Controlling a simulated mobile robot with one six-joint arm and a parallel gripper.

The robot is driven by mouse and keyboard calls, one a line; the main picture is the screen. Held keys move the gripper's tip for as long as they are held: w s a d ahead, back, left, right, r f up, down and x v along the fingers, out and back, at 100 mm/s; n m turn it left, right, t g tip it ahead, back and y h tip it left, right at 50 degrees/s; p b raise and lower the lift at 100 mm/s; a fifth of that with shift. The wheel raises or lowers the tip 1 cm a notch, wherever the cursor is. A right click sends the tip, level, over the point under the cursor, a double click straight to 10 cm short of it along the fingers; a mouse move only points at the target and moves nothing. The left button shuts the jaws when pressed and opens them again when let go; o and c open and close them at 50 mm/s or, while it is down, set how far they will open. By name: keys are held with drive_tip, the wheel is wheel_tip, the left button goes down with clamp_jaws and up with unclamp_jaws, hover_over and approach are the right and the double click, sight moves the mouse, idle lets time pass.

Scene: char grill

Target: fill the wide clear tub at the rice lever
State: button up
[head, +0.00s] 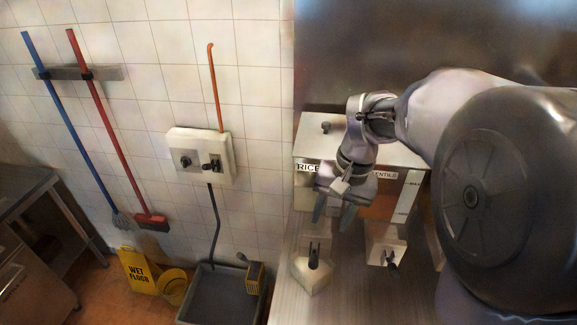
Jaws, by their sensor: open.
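The dispenser (315,150) stands against the steel back wall, with a RICE label (308,168) on its left part and a partly covered lentils label (384,175) on its right. Below the rice part is a pale block with a dark lever (313,254). A similar block with a dark lever (391,262) is below the lentils part. My gripper (333,216) is open and empty, pointing down in front of the dispenser, above and slightly right of the rice lever. I cannot make out the wide clear tub; my arm hides much of the right side.
A steel counter (335,290) runs under the dispenser. Left of it on the floor are a grey mop sink (222,290), a yellow wet floor sign (137,271) and a yellow bucket (173,287). Brooms hang on the tiled wall, beside a white control box (200,156).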

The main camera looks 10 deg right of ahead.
sight(315, 258)
drive_tip(key=a+f+b, duration=0.1)
drive_tip(key=f, duration=0.4)
drive_tip(key=f+b, duration=0.1)
drive_tip(key=f, duration=0.5)
drive_tip(key=a+f+b, duration=0.1)
drive_tip(key=f, duration=0.5)
drive_tip(key=shift+w+a+f, duration=0.2)
drive_tip(key=shift+w+a, duration=0.05)
drive_tip(key=shift+a, duration=0.1)
clamp_jaws()
